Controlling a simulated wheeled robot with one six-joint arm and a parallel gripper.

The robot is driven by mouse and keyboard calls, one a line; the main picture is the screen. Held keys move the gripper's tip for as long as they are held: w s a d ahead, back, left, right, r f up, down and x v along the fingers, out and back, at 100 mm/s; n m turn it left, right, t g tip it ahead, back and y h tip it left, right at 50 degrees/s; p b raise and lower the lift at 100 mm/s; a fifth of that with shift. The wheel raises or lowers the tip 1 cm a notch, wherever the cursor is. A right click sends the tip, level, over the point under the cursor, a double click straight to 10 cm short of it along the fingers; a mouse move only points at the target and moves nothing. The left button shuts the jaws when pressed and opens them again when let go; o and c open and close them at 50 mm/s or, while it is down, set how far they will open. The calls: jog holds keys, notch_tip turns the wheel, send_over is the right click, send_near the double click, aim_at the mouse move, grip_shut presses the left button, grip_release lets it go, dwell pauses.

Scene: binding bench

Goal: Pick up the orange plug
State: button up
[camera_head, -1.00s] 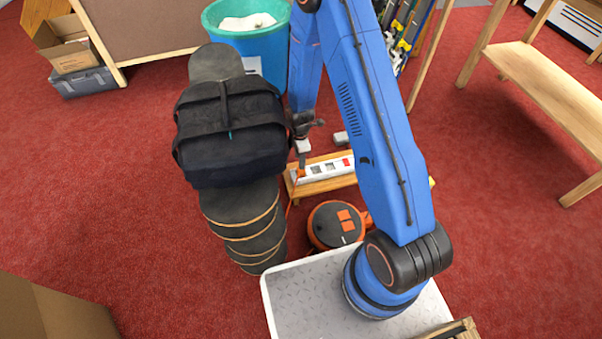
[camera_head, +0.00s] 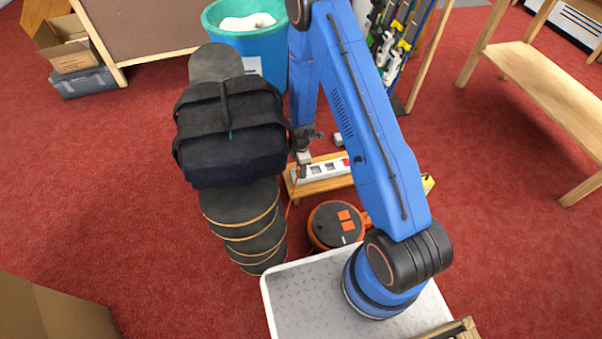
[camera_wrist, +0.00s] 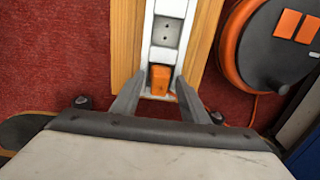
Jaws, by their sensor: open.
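The orange plug (camera_wrist: 161,79) sits in the end socket of a white power strip (camera_wrist: 164,35), in the wrist view. My gripper (camera_wrist: 155,88) is open, with one grey finger on each side of the plug. I cannot tell whether the fingers touch it. In the head view my gripper (camera_head: 304,167) is over the left end of the white strip (camera_head: 325,169) and hides the plug. The strip lies on a wooden board (camera_head: 322,185).
An orange and black cable reel (camera_head: 335,224) lies just in front of the board. A teal bin (camera_head: 250,45) is behind.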

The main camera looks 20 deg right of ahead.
jog(key=c, duration=1)
jog(key=shift+r, duration=0.1)
jog(key=shift+r, duration=4.95)
jog(key=shift+o, duration=0.6)
grip_shut()
